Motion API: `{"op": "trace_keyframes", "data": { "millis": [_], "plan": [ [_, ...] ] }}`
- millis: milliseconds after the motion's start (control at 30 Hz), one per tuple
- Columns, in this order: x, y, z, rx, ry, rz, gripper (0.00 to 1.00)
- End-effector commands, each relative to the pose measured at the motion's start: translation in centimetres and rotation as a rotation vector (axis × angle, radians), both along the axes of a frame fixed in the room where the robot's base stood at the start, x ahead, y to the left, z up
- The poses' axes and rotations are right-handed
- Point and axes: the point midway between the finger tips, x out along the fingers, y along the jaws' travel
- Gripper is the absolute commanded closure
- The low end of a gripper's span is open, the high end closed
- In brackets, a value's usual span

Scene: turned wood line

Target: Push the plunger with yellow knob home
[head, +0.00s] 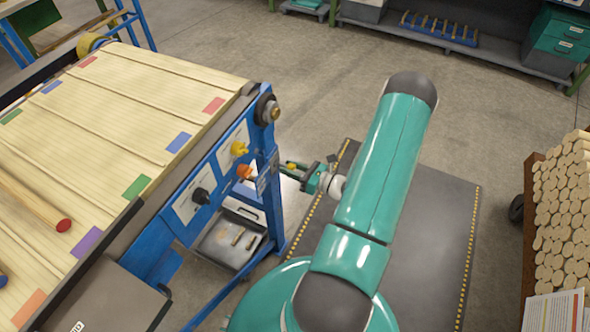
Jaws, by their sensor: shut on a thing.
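A blue machine frame (268,137) with a white control panel stands left of my arm. A small yellow knob (291,165) shows at my gripper (287,172), just right of a small blue-grey plate (268,174) on the frame's side. My gripper reaches left toward that plate and is shut on the yellow-knobbed plunger. The plunger's shaft is too small and too hidden to make out, so I cannot tell how far it stands out.
The panel also bears a yellow winged knob (239,149), an orange knob (245,171) and a black knob (201,196). A slatted wood bed (120,115) lies left. Stacked dowels (565,215) stand right. The dark floor mat (435,230) is clear.

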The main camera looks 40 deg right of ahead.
Motion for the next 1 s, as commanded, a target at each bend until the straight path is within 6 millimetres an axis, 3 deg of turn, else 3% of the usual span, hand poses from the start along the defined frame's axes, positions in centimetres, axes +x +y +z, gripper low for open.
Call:
{"op": "trace_keyframes", "data": {
  "millis": [133, 367, 400, 500, 833, 1000],
  "plan": [
    [1.9, 0.7, 0.0, -0.001, -0.001, 0.002, 1.0],
    [2.1, 0.8, 0.0, -0.001, -0.001, 0.001, 1.0],
    [2.1, 0.8, 0.1, -0.001, -0.001, 0.001, 0.67],
    [2.1, 0.8, 0.1, -0.001, -0.001, 0.001, 0.47],
    [1.8, 0.7, 0.0, -0.001, 0.0, 0.0, 0.47],
    [0.1, 0.0, 0.0, 0.0, 0.001, -0.003, 0.47]
  ]
}}
